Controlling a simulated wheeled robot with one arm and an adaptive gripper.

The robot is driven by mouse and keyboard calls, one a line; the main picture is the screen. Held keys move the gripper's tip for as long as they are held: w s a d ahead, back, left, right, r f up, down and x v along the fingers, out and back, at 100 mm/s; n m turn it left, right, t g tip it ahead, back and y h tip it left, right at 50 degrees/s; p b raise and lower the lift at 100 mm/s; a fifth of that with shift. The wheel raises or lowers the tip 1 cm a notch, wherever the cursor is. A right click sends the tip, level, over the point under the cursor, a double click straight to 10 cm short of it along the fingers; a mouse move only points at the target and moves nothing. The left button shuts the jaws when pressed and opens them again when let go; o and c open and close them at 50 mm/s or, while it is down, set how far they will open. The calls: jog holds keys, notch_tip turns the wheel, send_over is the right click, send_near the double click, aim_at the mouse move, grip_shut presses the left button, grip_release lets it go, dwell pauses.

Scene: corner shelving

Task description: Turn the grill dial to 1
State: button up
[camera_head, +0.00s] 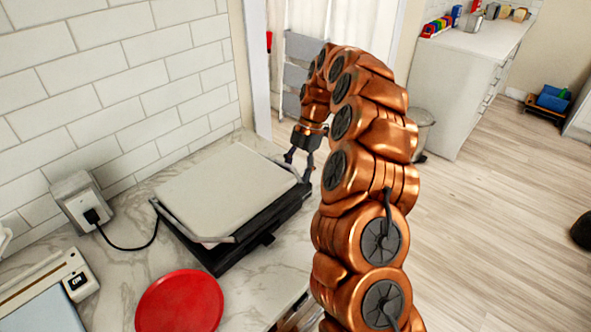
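The grill (225,190) is a black appliance with a flat pale lid, lying closed on the marble counter by the tiled wall. I cannot make out its dial or any number on it. My gripper (299,166) is at the end of my copper arm, pointing down at the far right corner of the grill. Its two dark fingers are apart, with nothing seen between them. I cannot tell whether a finger touches the grill.
A red plate (180,302) lies in front of the grill. A black cord (135,245) runs to a wall socket (78,203). A white device (45,290) is at lower left. A grey bin (422,130) and white cabinet (465,85) stand behind my arm. Floor at right is mostly clear.

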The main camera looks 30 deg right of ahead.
jog(key=shift+c, duration=0.4)
jog(key=c, duration=1)
jog(key=shift+a, duration=0.3)
grip_shut()
jog(key=shift+d+f+b, duration=0.15)
jog(key=shift+d+b, duration=0.15)
jog(key=shift+b, duration=0.25)
